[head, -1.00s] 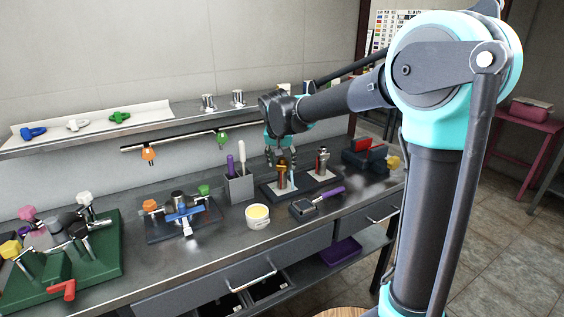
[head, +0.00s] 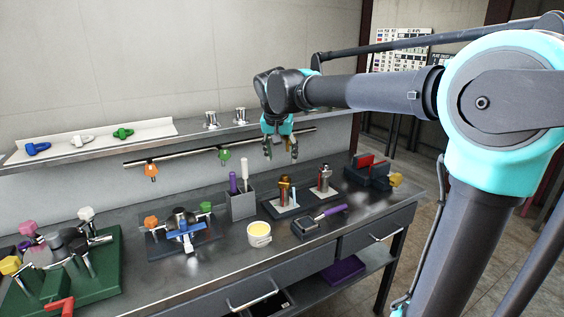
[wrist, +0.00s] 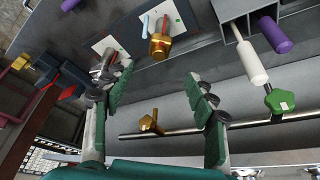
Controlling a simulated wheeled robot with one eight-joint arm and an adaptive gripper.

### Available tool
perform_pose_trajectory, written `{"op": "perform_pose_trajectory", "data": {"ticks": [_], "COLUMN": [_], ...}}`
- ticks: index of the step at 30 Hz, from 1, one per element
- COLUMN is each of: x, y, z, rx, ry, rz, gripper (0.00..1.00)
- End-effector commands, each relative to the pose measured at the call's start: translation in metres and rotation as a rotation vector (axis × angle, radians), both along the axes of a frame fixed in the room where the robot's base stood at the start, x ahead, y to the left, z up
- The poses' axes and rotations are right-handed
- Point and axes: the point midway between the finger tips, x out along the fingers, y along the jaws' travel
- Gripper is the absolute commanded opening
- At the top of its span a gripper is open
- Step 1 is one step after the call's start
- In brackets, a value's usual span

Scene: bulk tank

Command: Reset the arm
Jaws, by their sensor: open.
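My gripper (head: 281,150) hangs above the back of the steel bench, fingers pointing down, open and empty. In the wrist view its two green-padded fingers (wrist: 160,95) are spread wide with nothing between them. Below it in the head view, a brass fitting (head: 284,190) stands on a pale plate, with a second fitting (head: 324,178) on another plate to its right. The brass fitting also shows in the wrist view (wrist: 159,45), beyond the fingertips. My gripper touches none of these.
A rail (head: 190,153) with an orange knob (head: 151,171) and a green knob (head: 225,154) runs behind the bench, below a shelf (head: 180,139). Open air surrounds the raised gripper.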

Motion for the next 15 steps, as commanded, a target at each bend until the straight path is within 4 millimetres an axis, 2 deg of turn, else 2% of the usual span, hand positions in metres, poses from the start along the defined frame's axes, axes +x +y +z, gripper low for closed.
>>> {"op": "perform_pose_trajectory", "data": {"ticks": [11, 14, 15], "x": [-0.001, -0.005, -0.007], "y": [-0.004, -0.024, -0.038], "z": [-0.001, -0.016, -0.027], "rx": [0.000, -0.001, -0.002], "ry": [0.001, 0.007, 0.011], "rz": [0.000, 0.002, 0.005], "gripper": [0.57, 0.57, 0.57]}}
